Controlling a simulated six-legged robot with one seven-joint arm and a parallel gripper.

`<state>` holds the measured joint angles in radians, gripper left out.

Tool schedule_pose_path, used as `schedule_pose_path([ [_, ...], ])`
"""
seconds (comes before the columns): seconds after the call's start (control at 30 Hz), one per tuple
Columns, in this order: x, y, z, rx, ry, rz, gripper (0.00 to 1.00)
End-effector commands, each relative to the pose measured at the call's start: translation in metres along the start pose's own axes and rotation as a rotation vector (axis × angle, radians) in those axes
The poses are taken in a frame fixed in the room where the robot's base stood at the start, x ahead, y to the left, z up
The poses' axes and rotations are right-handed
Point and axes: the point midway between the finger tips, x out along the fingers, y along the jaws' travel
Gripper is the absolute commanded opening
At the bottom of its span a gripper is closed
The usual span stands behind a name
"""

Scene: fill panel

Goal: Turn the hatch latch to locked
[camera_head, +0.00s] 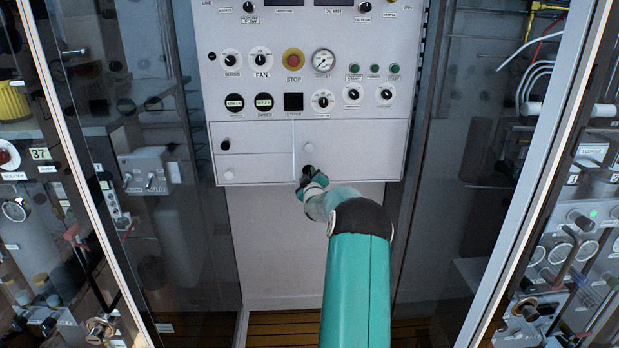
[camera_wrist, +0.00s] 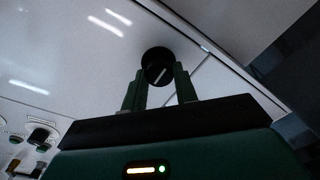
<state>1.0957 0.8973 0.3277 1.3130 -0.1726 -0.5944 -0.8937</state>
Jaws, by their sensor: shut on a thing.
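The hatch latch (camera_wrist: 157,60) is a round black knob with a white line across its face, tilted in the wrist view. My gripper (camera_wrist: 160,78) has one finger on each side of the knob and is shut on it. In the head view my gripper (camera_head: 309,178) is at the lower left corner of the right hatch panel (camera_head: 360,150). It covers most of the latch there. No lettering by the latch can be read.
Dials, a red STOP button (camera_head: 293,59) and a gauge (camera_head: 324,61) sit higher up. Glass-fronted cabinets flank both sides.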

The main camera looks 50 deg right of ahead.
Motion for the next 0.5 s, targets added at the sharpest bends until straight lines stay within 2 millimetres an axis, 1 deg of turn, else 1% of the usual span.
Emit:
schedule_pose_path([
  [0.27, 0.0, 0.0004, -0.0006, 0.063, 0.004, 0.004, 0.06],
  [0.5, 0.0, 0.0008, -0.0002, 0.217, 0.01, 0.01, 0.06],
])
